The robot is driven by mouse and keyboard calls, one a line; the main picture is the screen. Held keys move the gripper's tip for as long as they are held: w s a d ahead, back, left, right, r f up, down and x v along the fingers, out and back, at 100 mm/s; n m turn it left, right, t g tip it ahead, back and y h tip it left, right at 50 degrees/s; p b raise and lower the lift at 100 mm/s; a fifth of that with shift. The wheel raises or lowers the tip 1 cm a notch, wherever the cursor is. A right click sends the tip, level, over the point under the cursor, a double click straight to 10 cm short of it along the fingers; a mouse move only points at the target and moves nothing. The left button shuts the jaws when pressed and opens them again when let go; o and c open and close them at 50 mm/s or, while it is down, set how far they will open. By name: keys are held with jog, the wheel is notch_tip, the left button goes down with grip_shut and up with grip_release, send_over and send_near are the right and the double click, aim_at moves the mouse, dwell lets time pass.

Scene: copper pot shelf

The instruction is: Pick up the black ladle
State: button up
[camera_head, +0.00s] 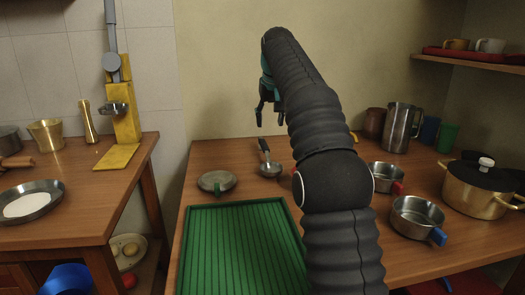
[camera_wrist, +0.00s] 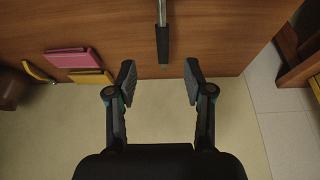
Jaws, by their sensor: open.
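The black ladle lies on the wooden counter behind the green tray, its metal bowl (camera_head: 270,169) nearer the tray and its black handle pointing toward the wall. In the wrist view its black grip (camera_wrist: 163,45) and part of the metal shaft show; the bowl is out of that view. My gripper (camera_head: 270,117) is open and empty, above the counter near the wall. In the wrist view the ladle grip's end lies just ahead of the gap between my fingertips (camera_wrist: 160,80), roughly centred and apart from both fingers.
A round lid-like metal piece (camera_head: 214,181) lies left of the ladle. Metal pans (camera_head: 417,215) and a brass pot (camera_head: 476,190) stand at right. Pink (camera_wrist: 72,58) and yellow (camera_wrist: 90,77) flat items show in the wrist view.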

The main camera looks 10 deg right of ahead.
jog(key=b, duration=0.1)
send_over(266, 149)
jog(key=s, duration=0.2)
notch_tip(266, 149, down, 7)
jog(key=shift+w+a+r, duration=0.15)
jog(key=shift+r, duration=0.05)
jog(key=shift+d+b+x, duration=0.2)
jog(key=shift+b+x, duration=0.3)
jog(key=shift+x, duration=2.6)
jog(key=shift+c, duration=0.2)
grip_shut()
